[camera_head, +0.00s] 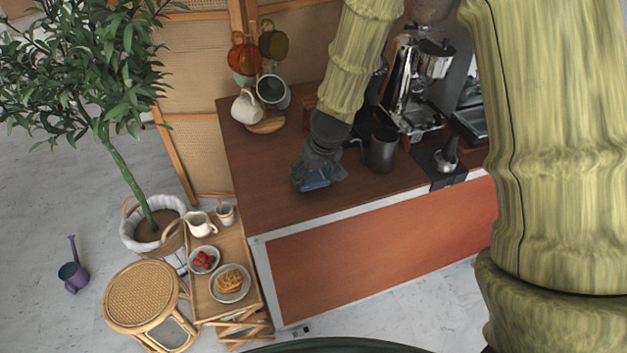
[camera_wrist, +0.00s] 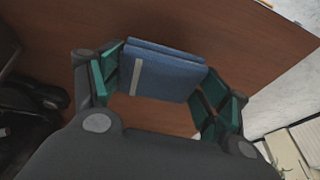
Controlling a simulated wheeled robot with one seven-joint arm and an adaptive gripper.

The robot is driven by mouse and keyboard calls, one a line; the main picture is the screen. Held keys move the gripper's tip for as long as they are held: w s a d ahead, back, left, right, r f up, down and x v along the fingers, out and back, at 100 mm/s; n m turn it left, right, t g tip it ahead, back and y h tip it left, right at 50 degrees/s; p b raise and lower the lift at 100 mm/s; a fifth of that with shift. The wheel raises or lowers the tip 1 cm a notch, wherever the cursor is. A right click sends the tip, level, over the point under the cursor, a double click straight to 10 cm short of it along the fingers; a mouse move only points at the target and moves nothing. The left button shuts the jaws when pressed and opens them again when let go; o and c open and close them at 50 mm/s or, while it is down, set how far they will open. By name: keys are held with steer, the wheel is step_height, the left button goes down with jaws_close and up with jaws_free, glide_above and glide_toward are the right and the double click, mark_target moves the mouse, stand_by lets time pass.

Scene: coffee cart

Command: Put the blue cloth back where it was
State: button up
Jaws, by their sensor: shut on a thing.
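The blue cloth (camera_wrist: 165,75) is folded, with a pale stripe near its left side in the wrist view. My gripper (camera_wrist: 160,85) is shut on it, one finger at each end. In the head view the cloth (camera_head: 316,182) shows below my gripper (camera_head: 318,174), over the left part of the brown counter (camera_head: 262,200). I cannot tell whether the cloth touches the counter or is a little above it.
A dark pitcher (camera_head: 381,150) stands right of my gripper, with the espresso machine (camera_head: 420,85) behind it. A tamper (camera_head: 447,158) sits on a dark mat at the right. A mug tree (camera_head: 266,123) stands at the back left. The counter's front left is clear.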

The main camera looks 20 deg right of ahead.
mark_target(316, 178)
steer(key=shift+f+p, duration=0.3)
steer(key=shift+f, duration=1.15)
steer(key=shift+f, duration=0.2)
steer(key=o, duration=1.4)
steer(key=shift+r, duration=0.1)
steer(key=b+v, duration=0.1)
steer(key=v, duration=1.1)
steer(key=shift+r, duration=0.1)
